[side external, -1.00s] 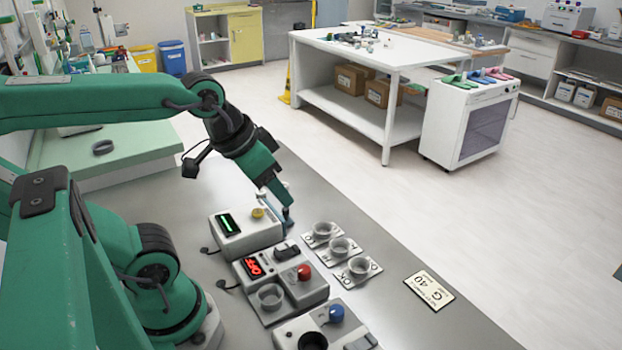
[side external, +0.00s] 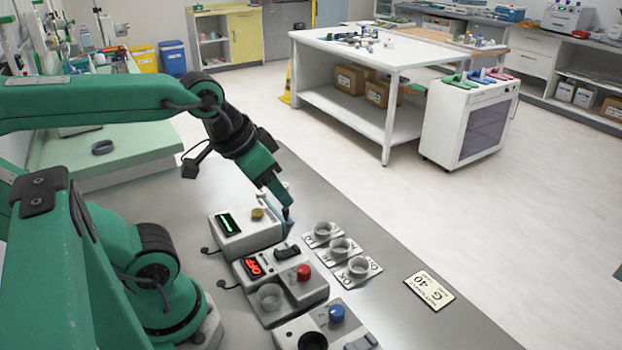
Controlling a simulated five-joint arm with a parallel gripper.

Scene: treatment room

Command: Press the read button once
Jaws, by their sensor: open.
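My gripper (side external: 287,214) points down just right of the device with the green display (side external: 230,222); its fingertips are small here, and I cannot tell whether they touch the device. That device has a yellow button (side external: 257,214) on top, left of my fingertips and apart from them. The device with the red display (side external: 254,266) in front of it has a black rocker switch (side external: 287,251), a red button (side external: 304,272) and a round cup (side external: 270,297). A third device at the bottom has a blue button (side external: 336,313). I cannot read which button is marked read.
Several small round dishes on labelled plates stand right of the devices, one marked OK (side external: 358,266). A card reading G 40 (side external: 429,291) lies farther right on the grey bench (side external: 395,305). A dark ring (side external: 103,147) lies on the green side top.

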